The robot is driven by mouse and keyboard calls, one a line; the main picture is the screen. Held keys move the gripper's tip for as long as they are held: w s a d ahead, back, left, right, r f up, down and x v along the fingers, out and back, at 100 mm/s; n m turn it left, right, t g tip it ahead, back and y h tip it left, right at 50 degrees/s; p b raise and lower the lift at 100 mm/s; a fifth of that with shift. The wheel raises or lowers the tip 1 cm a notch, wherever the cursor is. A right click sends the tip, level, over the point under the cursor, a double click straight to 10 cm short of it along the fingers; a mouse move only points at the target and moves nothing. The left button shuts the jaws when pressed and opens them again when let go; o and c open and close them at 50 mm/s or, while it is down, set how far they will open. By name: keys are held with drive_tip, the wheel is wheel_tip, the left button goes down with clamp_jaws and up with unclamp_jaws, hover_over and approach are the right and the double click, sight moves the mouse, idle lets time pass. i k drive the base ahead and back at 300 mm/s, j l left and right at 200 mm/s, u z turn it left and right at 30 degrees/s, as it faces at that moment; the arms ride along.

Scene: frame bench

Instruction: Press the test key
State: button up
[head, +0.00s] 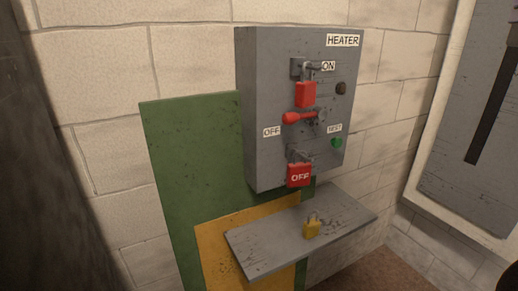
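The grey heater box (270,110) hangs on the block wall, with a label reading HEATER at its top right. A small green key (336,142) sits low on the right of its face, just below a small label (334,129) that seems to read TEST. A red switch handle (300,118) lies sideways and points left, toward the OFF label (271,132). A red padlock (305,94) hangs by the ON label (328,66). A red padlock marked OFF (298,176) hangs at the lower hasp. My gripper is not in view.
A grey shelf (265,248) juts out below the box, with a yellow padlock (312,228) on it. A dark round knob or lamp (341,88) sits above the green key. Green (185,170) and yellow (215,250) panels stand behind. A framed grey panel (460,190) is at right.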

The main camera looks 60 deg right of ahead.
sight(337, 141)
drive_tip(key=z, duration=1.45)
